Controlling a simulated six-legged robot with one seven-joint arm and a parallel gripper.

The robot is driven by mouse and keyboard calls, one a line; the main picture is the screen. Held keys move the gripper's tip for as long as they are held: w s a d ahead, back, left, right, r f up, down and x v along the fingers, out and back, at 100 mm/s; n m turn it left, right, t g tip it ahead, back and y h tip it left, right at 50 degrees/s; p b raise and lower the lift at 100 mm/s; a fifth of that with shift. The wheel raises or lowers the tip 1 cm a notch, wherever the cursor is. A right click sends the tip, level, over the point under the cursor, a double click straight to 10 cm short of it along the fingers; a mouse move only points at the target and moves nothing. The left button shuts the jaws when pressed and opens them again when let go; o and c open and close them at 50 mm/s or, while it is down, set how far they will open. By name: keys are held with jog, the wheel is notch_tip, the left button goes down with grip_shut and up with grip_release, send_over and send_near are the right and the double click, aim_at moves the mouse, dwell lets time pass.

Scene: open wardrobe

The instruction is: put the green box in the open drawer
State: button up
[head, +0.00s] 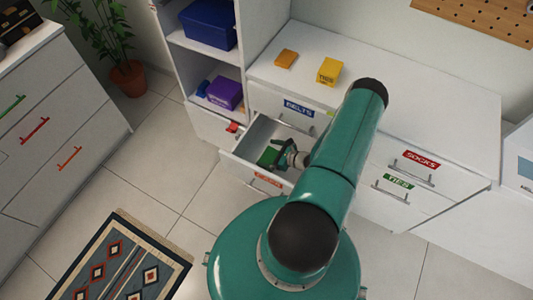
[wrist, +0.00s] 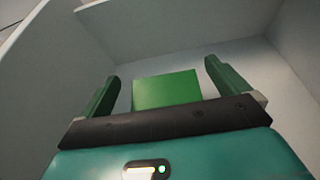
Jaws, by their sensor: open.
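The green box (wrist: 167,90) lies inside the open drawer, on its floor, between my gripper's two fingers in the wrist view. It also shows in the head view as a small green patch (head: 268,157), partly hidden by my gripper. My gripper (wrist: 160,82) is open, with a gap between each finger and the box. In the head view my gripper (head: 281,157) reaches down into the drawer. The open drawer (head: 238,153) is pulled out below the one labelled BELTS; its pale walls (wrist: 190,32) surround the box in the wrist view.
A yellow box (head: 329,71) and an orange box (head: 286,58) stand on the white dresser top (head: 420,125). The SOCKS drawer (head: 415,172) and TIES drawer (head: 385,195) are shut. Shelves at left hold a blue bin (head: 208,24) and a purple box (head: 225,92). A patterned rug (head: 120,262) lies on the floor.

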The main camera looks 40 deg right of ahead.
jog(key=v, duration=1)
jog(key=shift+s, duration=0.2)
jog(key=shift+r, duration=0.15)
